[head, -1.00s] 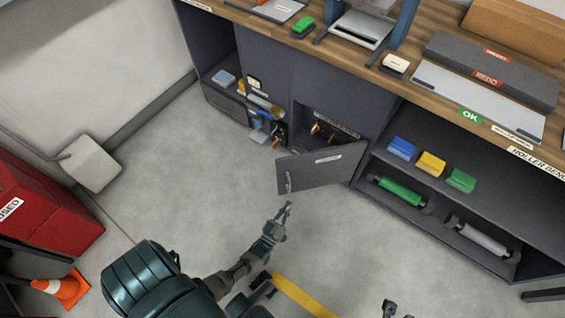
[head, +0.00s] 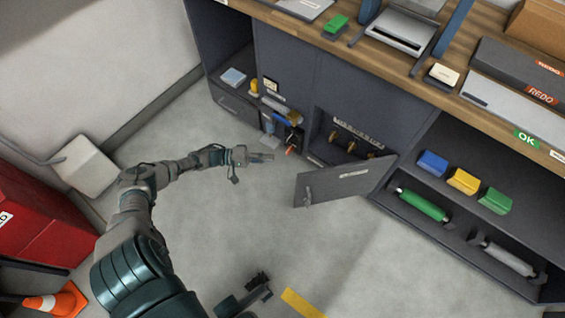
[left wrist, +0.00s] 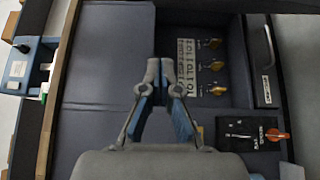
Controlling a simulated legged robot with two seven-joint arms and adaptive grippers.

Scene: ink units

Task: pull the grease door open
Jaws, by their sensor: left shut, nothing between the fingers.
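The grease door (head: 345,184) is a dark grey panel with a white label. It stands swung out, open, from the right side of its compartment, with a handle (head: 308,197) near its free left edge. Several brass fittings (head: 351,146) show inside; they also show in the left wrist view (left wrist: 212,66). My left gripper (head: 268,157) is shut and empty, left of the door's free edge and apart from it. In the left wrist view its fingertips (left wrist: 160,68) meet in front of the cabinet.
A switch box with an orange handle (left wrist: 277,135) is left of the compartment in the head view. A shelf with blue, yellow and green bins (head: 463,181) is to the right. A red cabinet (head: 45,215) and orange cone (head: 60,300) stand left. The floor before the door is clear.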

